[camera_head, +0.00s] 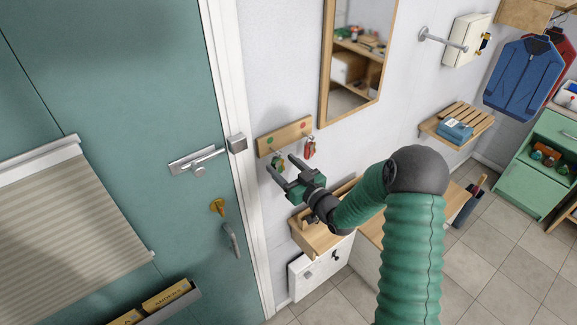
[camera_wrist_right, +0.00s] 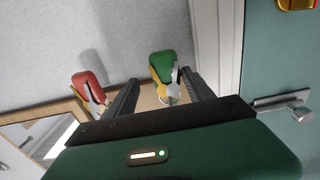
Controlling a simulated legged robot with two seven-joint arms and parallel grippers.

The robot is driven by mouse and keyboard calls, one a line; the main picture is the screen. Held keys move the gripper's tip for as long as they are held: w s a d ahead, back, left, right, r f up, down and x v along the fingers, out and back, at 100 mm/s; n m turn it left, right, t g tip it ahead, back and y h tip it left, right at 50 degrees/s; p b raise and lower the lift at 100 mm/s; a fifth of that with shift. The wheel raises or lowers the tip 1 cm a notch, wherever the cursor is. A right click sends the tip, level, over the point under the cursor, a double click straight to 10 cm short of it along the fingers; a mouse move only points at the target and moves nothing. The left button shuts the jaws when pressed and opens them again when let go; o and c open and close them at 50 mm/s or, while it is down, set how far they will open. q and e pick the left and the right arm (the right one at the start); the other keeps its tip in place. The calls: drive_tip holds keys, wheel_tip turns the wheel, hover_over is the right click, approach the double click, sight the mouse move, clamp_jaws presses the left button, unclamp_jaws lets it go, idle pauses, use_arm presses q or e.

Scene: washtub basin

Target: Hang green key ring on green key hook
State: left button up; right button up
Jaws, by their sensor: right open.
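The wooden key rack (camera_head: 292,130) is on the wall beside the door, with a green dot at its left and a red dot at its right. The green key ring (camera_head: 278,160) is just below the rack, under the green dot. It looks hung there, but the hook contact is too small to tell. My right gripper (camera_head: 280,163) is open, its fingertips close to the green key ring. In the right wrist view, the green key ring (camera_wrist_right: 162,66) with its metal keys shows between the spread fingers, not clamped. My left gripper is out of view.
A red key ring (camera_head: 310,147) hangs beside it under the red dot. A mirror (camera_head: 325,80) is to the right, and a wooden shelf box (camera_head: 311,240) is below my gripper. The teal door (camera_head: 130,110) with its handle is at left.

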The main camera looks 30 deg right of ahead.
drive_tip(key=shift+s+a, duration=0.1)
drive_tip(key=shift+a, duration=0.2)
drive_tip(key=s+d+b, duration=0.2)
drive_tip(key=s+b, duration=0.4)
drive_tip(key=s, duration=1.1)
drive_tip(key=w+a+f+g+h+b, duration=0.1)
drive_tip(key=w+a+f+g+b, duration=0.15)
drive_tip(key=f, duration=0.45)
drive_tip(key=w+a+f+g+h+b, duration=0.1)
drive_tip(key=a+f+g+b, duration=0.2)
drive_tip(key=f, duration=0.4)
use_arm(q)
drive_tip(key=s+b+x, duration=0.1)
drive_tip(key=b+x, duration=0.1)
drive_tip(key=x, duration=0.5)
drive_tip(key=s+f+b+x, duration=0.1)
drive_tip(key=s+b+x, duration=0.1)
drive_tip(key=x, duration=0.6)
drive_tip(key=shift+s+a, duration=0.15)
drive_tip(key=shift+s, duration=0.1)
use_arm(e)
drive_tip(key=s+a+f+g, duration=0.9)
drive_tip(key=s+a+g, duration=0.1)
drive_tip(key=s+a, duration=0.2)
drive_tip(key=shift+a+f+m+y, duration=0.2)
drive_tip(key=shift+a+m+y, duration=0.2)
drive_tip(key=shift+s, duration=0.15)
